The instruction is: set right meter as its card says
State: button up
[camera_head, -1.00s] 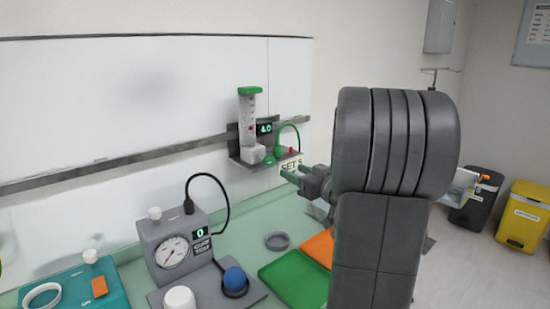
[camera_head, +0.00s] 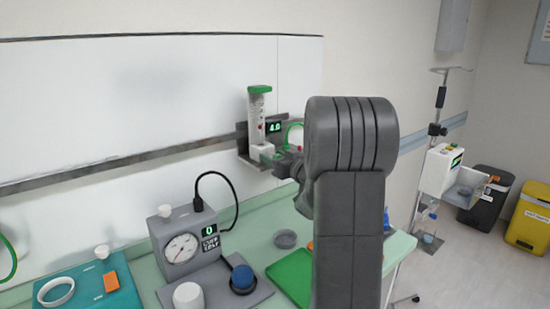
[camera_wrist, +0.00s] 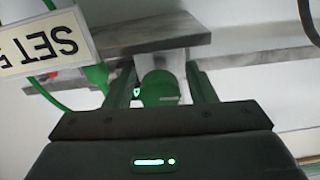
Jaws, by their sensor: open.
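The right meter is a clear tube (camera_head: 257,108) with a green cap on a grey wall bracket (camera_head: 243,157); its lit display (camera_head: 275,127) reads 4.0. Its card (camera_wrist: 42,42) shows upside down and cut off in the wrist view, reading "SET" and part of a further character. A green knob (camera_wrist: 158,90) is under the bracket's edge in the wrist view. My gripper (camera_wrist: 160,72) is open, with one green finger on each side of the knob; I cannot tell whether they touch it. In the head view my arm hides the knob and card.
A pump on a stand (camera_head: 440,170) is at the right.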

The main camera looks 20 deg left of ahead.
jog(key=shift+c, duration=0.4)
jog(key=c, duration=0.8)
jog(key=shift+c, duration=0.2)
jog(key=shift+f+n+b, duration=0.15)
jog(key=shift+n+b, duration=0.85)
jog(key=shift+b, duration=0.1)
jog(key=shift+n+b, duration=1.55)
jog(key=shift+n, duration=0.45)
jog(key=shift+s, duration=0.1)
jog(key=o, duration=0.9)
